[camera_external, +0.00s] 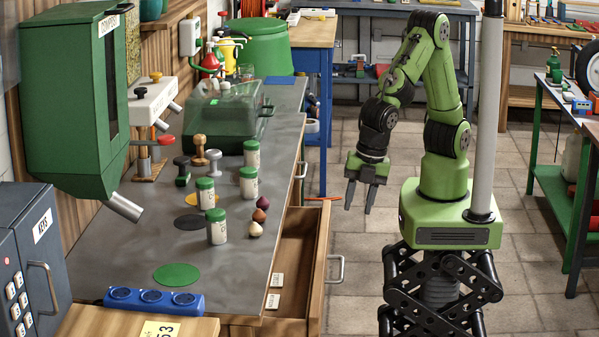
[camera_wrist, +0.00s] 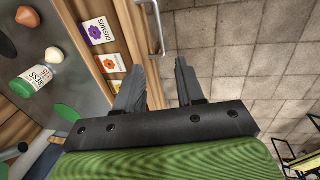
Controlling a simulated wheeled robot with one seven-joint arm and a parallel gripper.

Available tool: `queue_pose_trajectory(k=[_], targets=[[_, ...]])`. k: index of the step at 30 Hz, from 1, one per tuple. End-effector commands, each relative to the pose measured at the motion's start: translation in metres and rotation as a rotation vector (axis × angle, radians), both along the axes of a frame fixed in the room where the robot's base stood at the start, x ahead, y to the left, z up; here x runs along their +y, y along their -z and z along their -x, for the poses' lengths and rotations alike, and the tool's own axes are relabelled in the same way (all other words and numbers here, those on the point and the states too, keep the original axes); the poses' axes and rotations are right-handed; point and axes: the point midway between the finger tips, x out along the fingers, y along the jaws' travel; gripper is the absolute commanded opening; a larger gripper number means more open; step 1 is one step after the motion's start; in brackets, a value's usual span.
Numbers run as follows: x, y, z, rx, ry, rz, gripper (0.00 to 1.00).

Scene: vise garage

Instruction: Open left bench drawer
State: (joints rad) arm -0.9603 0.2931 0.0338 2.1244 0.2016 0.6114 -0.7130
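The near bench drawer (camera_external: 293,248), which looks like the left one for someone facing the bench, stands pulled out. Its wooden front has a metal handle (camera_external: 337,269), and small cards or packets (camera_external: 277,280) lie inside. In the wrist view, the handle (camera_wrist: 157,28) is beyond my fingers and the drawer holds flower-pictured packets (camera_wrist: 98,32). A second bench handle (camera_external: 302,170) sits farther back; its drawer appears shut. My gripper (camera_external: 359,207) is open and empty, fingers pointing down, apart from the handle, above and behind it in the external view.
The grey bench top (camera_external: 120,235) bears several green-lidded jars (camera_external: 217,228), small bulb-like items (camera_external: 256,229) and a blue holder (camera_external: 153,301). A green hopper (camera_external: 75,95) hangs over it. Tiled floor (camera_external: 355,255) is clear between the bench and my base. A green-framed table (camera_external: 562,170) stands at right.

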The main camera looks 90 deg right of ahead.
Motion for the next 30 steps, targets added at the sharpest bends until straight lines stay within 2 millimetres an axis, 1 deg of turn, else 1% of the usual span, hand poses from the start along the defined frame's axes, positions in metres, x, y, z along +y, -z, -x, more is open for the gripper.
queue_pose_trajectory(k=[2,5,12,18,21,24,30], targets=[[0.000,0.006,-0.001,-0.002,0.000,0.003,0.38],[0.000,0.025,-0.004,0.001,-0.001,0.004,0.38],[0.000,0.087,-0.015,0.003,-0.001,0.004,0.38],[0.000,0.133,-0.023,0.003,-0.001,0.003,0.38],[0.001,0.147,-0.027,0.002,-0.002,0.001,0.38],[0.001,0.153,-0.028,0.000,-0.002,-0.001,0.38],[0.001,0.154,-0.029,0.000,-0.002,-0.002,0.38]])
